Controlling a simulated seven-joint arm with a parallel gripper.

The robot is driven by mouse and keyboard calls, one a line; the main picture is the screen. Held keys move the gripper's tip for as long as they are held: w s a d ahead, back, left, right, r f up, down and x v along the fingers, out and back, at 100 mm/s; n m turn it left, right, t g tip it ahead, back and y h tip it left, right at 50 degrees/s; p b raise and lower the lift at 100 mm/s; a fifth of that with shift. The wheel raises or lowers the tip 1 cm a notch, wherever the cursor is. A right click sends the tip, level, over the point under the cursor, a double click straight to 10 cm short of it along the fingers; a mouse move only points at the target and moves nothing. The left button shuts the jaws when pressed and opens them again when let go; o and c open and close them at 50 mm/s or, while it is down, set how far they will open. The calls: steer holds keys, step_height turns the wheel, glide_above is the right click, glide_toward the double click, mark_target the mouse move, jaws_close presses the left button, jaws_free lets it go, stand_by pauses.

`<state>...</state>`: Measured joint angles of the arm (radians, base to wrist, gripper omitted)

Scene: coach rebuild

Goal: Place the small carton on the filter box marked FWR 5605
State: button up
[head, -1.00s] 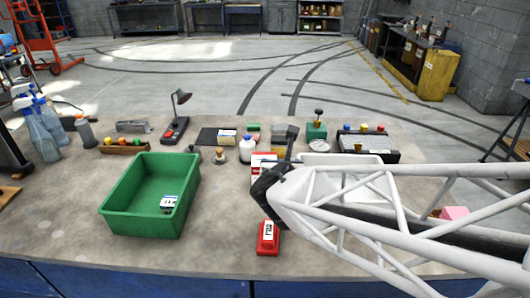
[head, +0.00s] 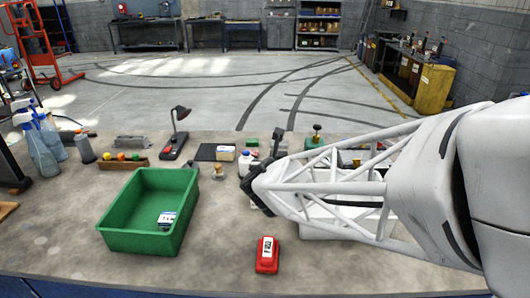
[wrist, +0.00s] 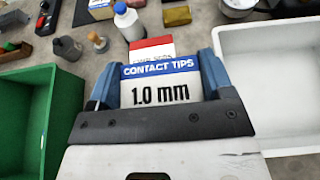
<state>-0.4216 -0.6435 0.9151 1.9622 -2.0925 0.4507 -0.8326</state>
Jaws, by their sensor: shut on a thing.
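My gripper (wrist: 160,80) is shut on a small white carton (wrist: 160,92) with a blue band reading CONTACT TIPS and 1.0 mm. The carton sits between the two blue fingers in the wrist view. Just beyond it is a white box with a red band (wrist: 152,45); its printed label is partly covered by the carton and I cannot read it fully. The carton overlaps this box in the picture, and I cannot tell whether they touch. In the head view my gripper (head: 256,190) is over the table's middle, and my arm hides the carton there.
A green bin (head: 118,233) with a small white-and-blue pack (head: 167,219) inside stands left. A white tray (wrist: 270,75) is right of the gripper. A white bottle (wrist: 128,22) stands behind the red-banded box. A red labelled object (head: 267,255) lies near the front edge.

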steer(key=shift+w+a+f, duration=0.1)
steer(key=shift+w+a, duration=0.3)
steer(key=shift+w, duration=0.85)
steer(key=shift+w+a+f, duration=0.15)
steer(key=shift+w+a, duration=0.2)
steer(key=shift+w, duration=0.95)
steer(key=shift+w+a+f, duration=0.1)
steer(key=shift+w+a, duration=0.3)
steer(key=shift+w, duration=0.85)
steer(key=shift+f, duration=0.1)
steer(key=shift+f, duration=1.65)
steer(key=shift+f, duration=0.15)
steer(key=o, duration=1)
steer(key=shift+c, duration=0.2)
steer(key=shift+s+r, duration=0.4)
steer(key=shift+s, duration=0.1)
steer(key=v, duration=1.1)
steer(key=shift+d, duration=0.1)
